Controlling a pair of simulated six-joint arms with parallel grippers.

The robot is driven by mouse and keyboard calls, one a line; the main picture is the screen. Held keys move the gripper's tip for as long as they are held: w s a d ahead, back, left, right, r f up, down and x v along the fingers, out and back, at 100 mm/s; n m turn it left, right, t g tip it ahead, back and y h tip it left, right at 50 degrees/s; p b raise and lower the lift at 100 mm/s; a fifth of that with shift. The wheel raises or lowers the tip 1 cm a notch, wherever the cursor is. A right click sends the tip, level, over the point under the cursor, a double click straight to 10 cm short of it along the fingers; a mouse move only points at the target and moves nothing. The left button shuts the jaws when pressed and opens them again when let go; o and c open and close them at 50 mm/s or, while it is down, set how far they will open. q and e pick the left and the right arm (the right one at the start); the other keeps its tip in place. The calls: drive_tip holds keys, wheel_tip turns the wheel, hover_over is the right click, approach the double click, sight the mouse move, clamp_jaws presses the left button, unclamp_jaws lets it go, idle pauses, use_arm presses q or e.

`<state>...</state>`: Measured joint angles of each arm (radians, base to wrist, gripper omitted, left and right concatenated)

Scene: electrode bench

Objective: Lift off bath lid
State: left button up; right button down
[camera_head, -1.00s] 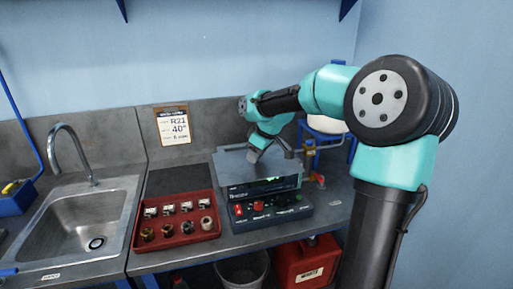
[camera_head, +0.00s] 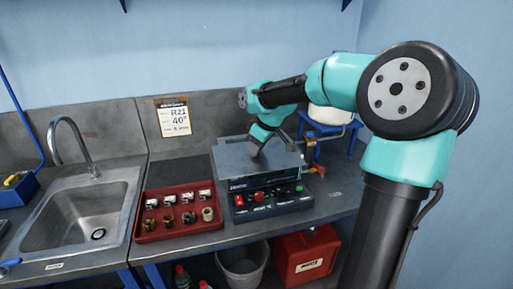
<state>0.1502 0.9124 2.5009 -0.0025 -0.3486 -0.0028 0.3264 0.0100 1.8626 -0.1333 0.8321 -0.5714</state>
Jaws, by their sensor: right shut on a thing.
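The bath (camera_head: 275,188) is a dark box with a display on its front, standing on the bench right of the red tray. A flat grey lid (camera_head: 230,158) lies over its top and looks about level. I cannot tell whether there is a gap beneath it. My right gripper (camera_head: 257,146) points down at the middle of the lid and is shut on its handle. The fingers hide the handle. My left gripper is out of view.
A red tray (camera_head: 178,235) with several small parts sits left of the bath. The sink (camera_head: 85,218) is farther left. Red and black controls (camera_head: 262,198) line the bath's front. A brass-coloured fitting and blue stand (camera_head: 350,138) are close on the right.

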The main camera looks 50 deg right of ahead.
drive_tip(key=shift+r, duration=1.55)
